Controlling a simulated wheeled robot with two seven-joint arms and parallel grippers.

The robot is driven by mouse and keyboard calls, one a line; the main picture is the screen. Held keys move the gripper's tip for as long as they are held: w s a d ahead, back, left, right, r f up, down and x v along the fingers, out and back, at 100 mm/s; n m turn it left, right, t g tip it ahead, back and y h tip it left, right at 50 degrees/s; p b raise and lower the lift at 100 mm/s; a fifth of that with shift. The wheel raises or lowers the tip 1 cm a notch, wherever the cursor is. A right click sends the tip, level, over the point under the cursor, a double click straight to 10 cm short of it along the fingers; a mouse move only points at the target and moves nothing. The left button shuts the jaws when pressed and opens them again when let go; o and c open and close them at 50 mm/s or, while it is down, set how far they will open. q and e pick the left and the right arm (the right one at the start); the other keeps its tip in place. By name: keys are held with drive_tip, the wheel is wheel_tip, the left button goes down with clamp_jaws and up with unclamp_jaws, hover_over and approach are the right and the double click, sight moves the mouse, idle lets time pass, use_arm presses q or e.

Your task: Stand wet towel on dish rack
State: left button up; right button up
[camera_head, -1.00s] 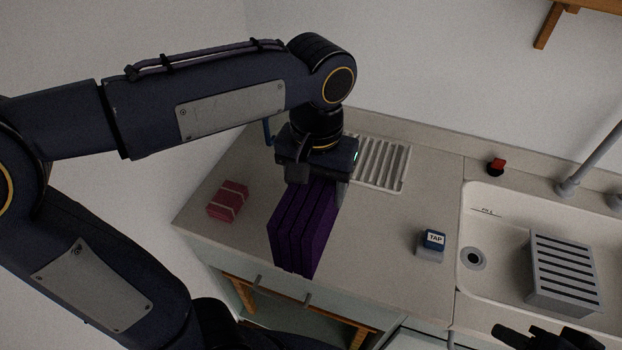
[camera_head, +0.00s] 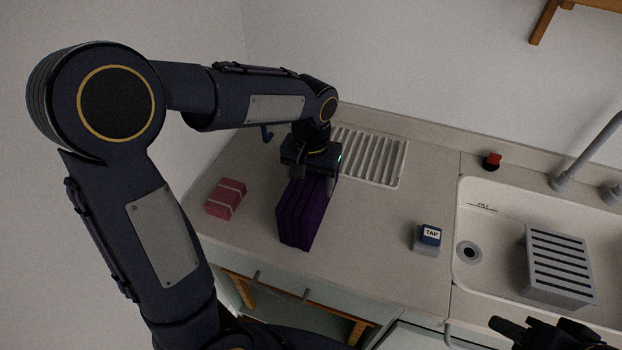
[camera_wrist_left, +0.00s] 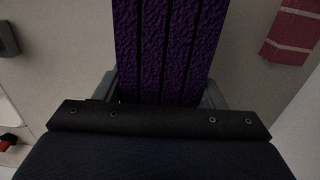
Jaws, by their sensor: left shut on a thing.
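The purple towel (camera_head: 304,215), a folded upright block with several layers, hangs below my left gripper (camera_head: 313,170). That gripper is shut on the towel's top edge; in the left wrist view the purple layers (camera_wrist_left: 162,45) run between the two fingers. I cannot tell whether the towel's bottom touches the counter. A white slatted rack (camera_head: 397,176), which looks like the dish rack, lies on the counter behind and right of the towel; my gripper hides its left part. My right gripper (camera_head: 535,332) shows only partly at the bottom right edge, its jaws unclear.
A pink banded bundle (camera_head: 226,198) lies left of the towel. A blue-topped TAP block (camera_head: 428,238) stands right on the counter (camera_head: 370,240). The sink (camera_head: 490,215) at right holds a grey slotted box (camera_head: 558,265); a grey faucet (camera_head: 590,150) and red knob (camera_head: 491,161) are behind.

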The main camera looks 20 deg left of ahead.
use_arm(q)
drive_tip(key=shift+f, duration=0.1)
drive_tip(key=o, duration=1.1)
